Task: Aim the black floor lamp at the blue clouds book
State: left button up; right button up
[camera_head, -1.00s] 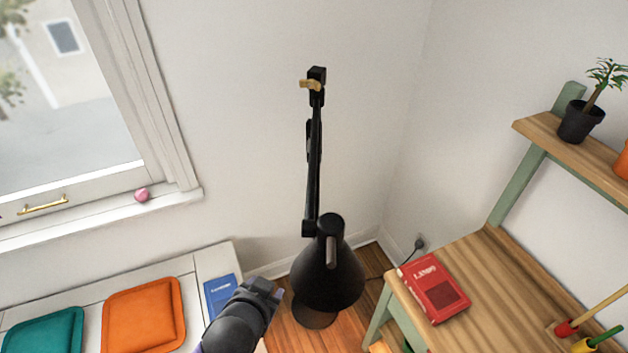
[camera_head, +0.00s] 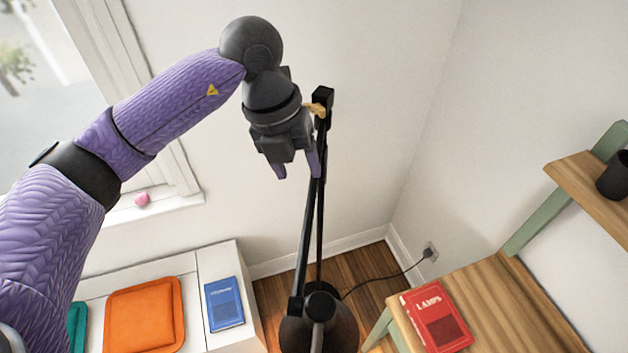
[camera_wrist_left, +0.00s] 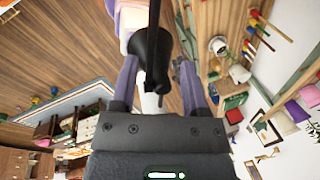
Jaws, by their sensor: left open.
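The black floor lamp (camera_head: 343,329) stands in the corner, its shade low at the bottom edge and its thin arm rising to a top joint with a tan knob. My left gripper (camera_head: 297,170) is open and empty, pointing down just left of the lamp's upper arm; I cannot tell whether it touches. In the left wrist view the dark shade (camera_wrist_left: 153,52) shows beyond and between the open fingers. The blue book (camera_head: 224,304) lies on the white bench left of the lamp; its title is too small to read. My right gripper is not in view.
An orange cushion (camera_head: 145,315) lies beside the blue book. A red book (camera_head: 437,316) lies on the wooden desk (camera_head: 500,290) at the right. A cord runs across the floor to a wall socket (camera_head: 430,252). A pink ball (camera_head: 142,199) sits on the windowsill.

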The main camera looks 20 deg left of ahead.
aim_at(308, 213)
pick_arm(q)
jog(key=x, duration=0.3)
jog(key=p+x, duration=0.1)
jog(key=x, duration=0.4)
jog(key=shift+s+a+f+p, duration=0.25)
jog(key=shift+f+p, duration=0.1)
jog(key=shift+f, duration=0.1)
jog(key=shift+s+f, duration=0.1)
jog(key=shift+f, duration=0.2)
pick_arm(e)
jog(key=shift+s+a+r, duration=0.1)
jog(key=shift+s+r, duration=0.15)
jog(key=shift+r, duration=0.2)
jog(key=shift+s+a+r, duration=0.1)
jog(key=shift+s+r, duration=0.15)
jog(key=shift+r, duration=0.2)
pick_arm(q)
jog(key=shift+c, duration=0.2)
jog(key=c, duration=0.7)
grip_shut()
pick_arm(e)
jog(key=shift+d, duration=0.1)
